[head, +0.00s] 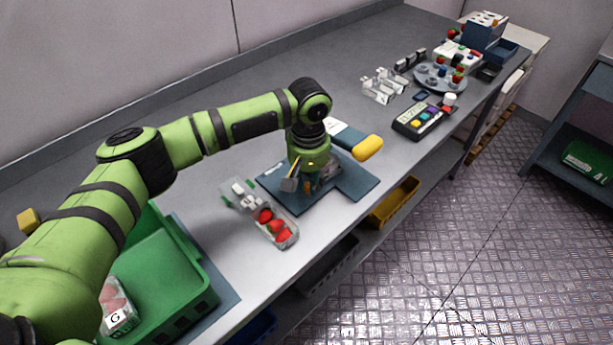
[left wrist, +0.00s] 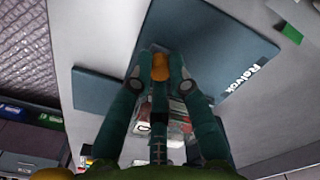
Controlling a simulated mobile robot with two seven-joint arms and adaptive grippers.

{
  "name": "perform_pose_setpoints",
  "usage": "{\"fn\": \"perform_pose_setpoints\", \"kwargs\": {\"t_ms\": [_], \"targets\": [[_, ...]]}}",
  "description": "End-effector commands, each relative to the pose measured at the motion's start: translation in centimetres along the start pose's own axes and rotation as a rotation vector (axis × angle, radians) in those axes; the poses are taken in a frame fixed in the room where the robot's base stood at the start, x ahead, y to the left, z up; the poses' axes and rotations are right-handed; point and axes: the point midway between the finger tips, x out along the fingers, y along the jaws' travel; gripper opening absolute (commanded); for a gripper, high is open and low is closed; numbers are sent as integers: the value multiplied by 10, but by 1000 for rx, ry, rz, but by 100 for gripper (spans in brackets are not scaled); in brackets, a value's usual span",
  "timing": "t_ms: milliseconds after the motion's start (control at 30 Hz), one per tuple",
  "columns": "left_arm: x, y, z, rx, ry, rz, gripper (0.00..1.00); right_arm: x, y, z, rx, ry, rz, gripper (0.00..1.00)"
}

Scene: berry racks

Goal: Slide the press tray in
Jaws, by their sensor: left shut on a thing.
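A flat dark blue plate (head: 350,187) lies on the bench, and it shows labelled Relvox in the left wrist view (left wrist: 215,50). I cannot tell where the press tray ends and the base begins. A white and dark blue part with a thick yellow handle (head: 368,148) stands at its back right. My left gripper (head: 309,188) points down over the plate. In the left wrist view its fingers (left wrist: 160,75) are shut on a small orange knob (left wrist: 160,66) above the plate. My arm hides part of the plate in the head view. My right gripper is not in view.
An open clear punnet of red berries (head: 275,228) sits close to the plate's left. A green crate (head: 195,285) stands at the near left. A button panel (head: 423,121) and clear punnets (head: 380,88) stand farther right. Bare bench lies behind the plate.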

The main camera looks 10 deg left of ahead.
Motion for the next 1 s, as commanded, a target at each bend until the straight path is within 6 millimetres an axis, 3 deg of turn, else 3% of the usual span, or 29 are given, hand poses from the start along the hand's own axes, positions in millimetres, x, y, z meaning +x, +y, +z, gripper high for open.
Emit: {"fn": "perform_pose_setpoints", "kwargs": {"t_ms": [133,267,300,533,700,867,1000], "targets": [[2,-1,0,-2,-3,-4,0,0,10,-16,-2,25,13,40],[3,-2,1,-2,-4,-6,0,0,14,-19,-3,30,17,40],[3,-2,1,-2,-4,-6,29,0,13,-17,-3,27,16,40],[2,-1,1,-1,-3,-4,29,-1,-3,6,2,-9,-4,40],[-3,-1,0,-1,-2,-3,29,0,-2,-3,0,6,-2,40],[-26,0,0,-1,0,-1,29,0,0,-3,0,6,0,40],[-57,0,0,0,0,-2,29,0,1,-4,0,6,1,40]]}}
